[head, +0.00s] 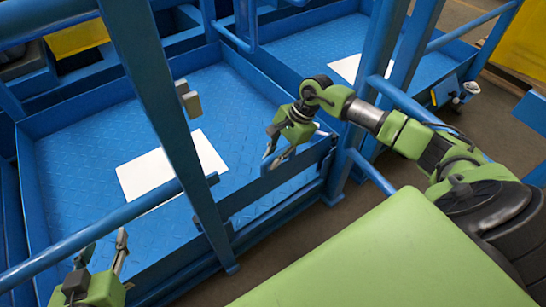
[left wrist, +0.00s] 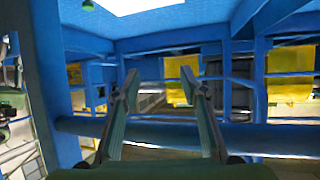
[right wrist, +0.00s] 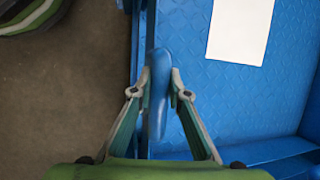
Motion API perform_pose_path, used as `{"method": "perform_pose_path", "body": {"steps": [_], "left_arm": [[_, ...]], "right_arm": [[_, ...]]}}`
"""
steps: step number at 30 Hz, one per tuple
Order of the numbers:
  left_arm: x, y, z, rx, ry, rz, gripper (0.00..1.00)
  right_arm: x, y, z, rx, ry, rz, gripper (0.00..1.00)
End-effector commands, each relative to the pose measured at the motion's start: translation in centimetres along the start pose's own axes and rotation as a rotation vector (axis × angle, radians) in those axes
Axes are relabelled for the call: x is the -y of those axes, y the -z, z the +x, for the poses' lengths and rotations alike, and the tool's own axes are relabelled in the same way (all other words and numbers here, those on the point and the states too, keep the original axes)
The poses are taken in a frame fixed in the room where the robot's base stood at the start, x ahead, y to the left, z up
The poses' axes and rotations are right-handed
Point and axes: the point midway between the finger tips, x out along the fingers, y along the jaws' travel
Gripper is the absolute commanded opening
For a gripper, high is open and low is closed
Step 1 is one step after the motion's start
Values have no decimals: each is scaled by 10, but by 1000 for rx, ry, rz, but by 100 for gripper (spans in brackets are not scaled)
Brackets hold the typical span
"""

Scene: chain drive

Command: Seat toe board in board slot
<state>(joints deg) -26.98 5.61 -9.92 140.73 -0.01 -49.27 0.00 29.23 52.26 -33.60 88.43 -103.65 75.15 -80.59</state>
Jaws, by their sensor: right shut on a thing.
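The toe board (head: 300,167) is a long blue plank at the open side of the blue platform in the head view. My right gripper (head: 275,155) is shut on its upper edge. In the right wrist view the toe board (right wrist: 158,90) stands on edge between both fingers (right wrist: 160,92). I cannot tell the board slot from the blue frame around it, nor whether the board's lower edge is in it. My left gripper (head: 106,245) is open and empty at the lower left, near a blue rail; its spread fingers also show in the left wrist view (left wrist: 162,82).
A slanted blue post (head: 160,90) and a round blue rail (head: 95,235) stand between my two grippers. A white sheet (head: 172,170) lies on the blue platform floor (head: 90,140). Another post (head: 375,75) stands behind my right arm. Yellow panels show in the background (head: 75,38).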

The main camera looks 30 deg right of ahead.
Motion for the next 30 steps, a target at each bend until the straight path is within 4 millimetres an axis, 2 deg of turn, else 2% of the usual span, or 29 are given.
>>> {"method": "perform_pose_path", "body": {"steps": [1,30], "left_arm": [[0,-3,-1,10,1,2,40],[5,-27,-7,129,10,-1,40]], "right_arm": [[5,-2,-6,3,12,-3,0],[7,-6,-14,3,12,-3,0]]}}
